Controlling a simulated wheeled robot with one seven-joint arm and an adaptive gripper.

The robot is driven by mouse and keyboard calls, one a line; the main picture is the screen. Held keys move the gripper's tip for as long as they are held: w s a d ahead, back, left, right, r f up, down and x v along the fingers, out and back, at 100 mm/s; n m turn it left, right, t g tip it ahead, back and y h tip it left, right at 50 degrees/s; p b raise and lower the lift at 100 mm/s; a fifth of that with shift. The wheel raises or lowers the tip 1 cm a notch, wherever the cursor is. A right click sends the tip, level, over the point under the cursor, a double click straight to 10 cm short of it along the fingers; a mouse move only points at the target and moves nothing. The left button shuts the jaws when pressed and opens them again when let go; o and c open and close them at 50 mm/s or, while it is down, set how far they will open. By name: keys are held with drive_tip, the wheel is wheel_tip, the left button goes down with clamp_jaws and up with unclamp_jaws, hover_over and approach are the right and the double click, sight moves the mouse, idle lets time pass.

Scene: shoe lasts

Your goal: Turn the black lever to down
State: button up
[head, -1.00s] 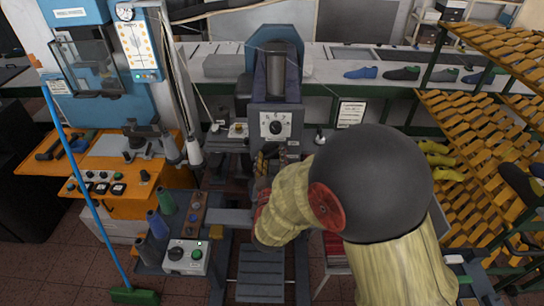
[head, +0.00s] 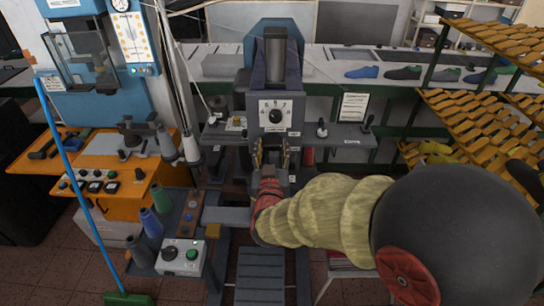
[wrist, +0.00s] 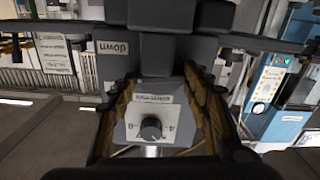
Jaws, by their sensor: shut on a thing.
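My gripper (head: 271,156) is at the front of the dark machine (head: 275,82), below the dial panel (head: 289,112). Its two fingers, with yellowish inner sides, stand around a dark part there. In the wrist view the picture is upside down, and a black part (wrist: 156,14), which looks like the black lever, sits at the top centre by my gripper. My gripper is shut on it.
A dial knob (head: 275,116) is just above my gripper. Thread cones (head: 161,197) and a switch box (head: 181,257) are lower left. A shoe rack (head: 470,110) stands at the right.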

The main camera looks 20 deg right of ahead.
drive_tip(key=m+b, duration=0.4)
drive_tip(key=b, duration=0.1)
drive_tip(key=shift+f+m, duration=0.25)
drive_tip(key=shift+m, duration=0.05)
drive_tip(key=m+b, duration=0.3)
drive_tip(key=b, duration=0.1)
drive_tip(key=shift+d+r+m, duration=0.1)
drive_tip(key=shift+r+m, duration=0.05)
drive_tip(key=shift+m, duration=0.15)
drive_tip(key=shift+b, duration=0.3)
drive_tip(key=o, duration=1.2)
drive_tip(key=shift+c, duration=0.2)
drive_tip(key=v, duration=1.2)
drive_tip(key=shift+r, duration=0.1)
